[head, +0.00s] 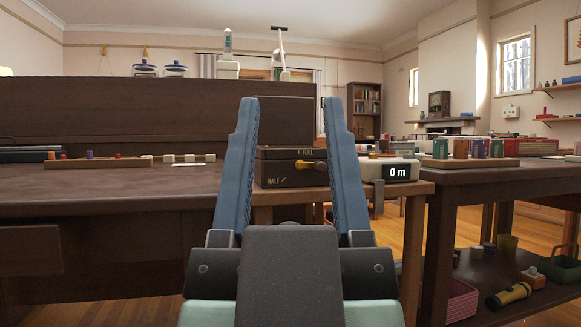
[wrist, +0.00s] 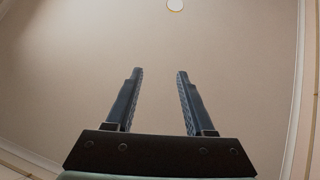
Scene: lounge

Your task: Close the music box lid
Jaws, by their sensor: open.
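Whether the fingers are near the box in depth is hard to tell. The wrist view shows the open gripper (wrist: 158,72) against bare ceiling, with no box.
A white device reading 0 m (head: 397,171) stands right of the box. A board with coloured pegs (head: 120,161) lies on the desk (head: 120,190) at left. A second table (head: 500,173) at right bears coloured blocks (head: 468,149). Wooden floor shows between and beyond the furniture.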

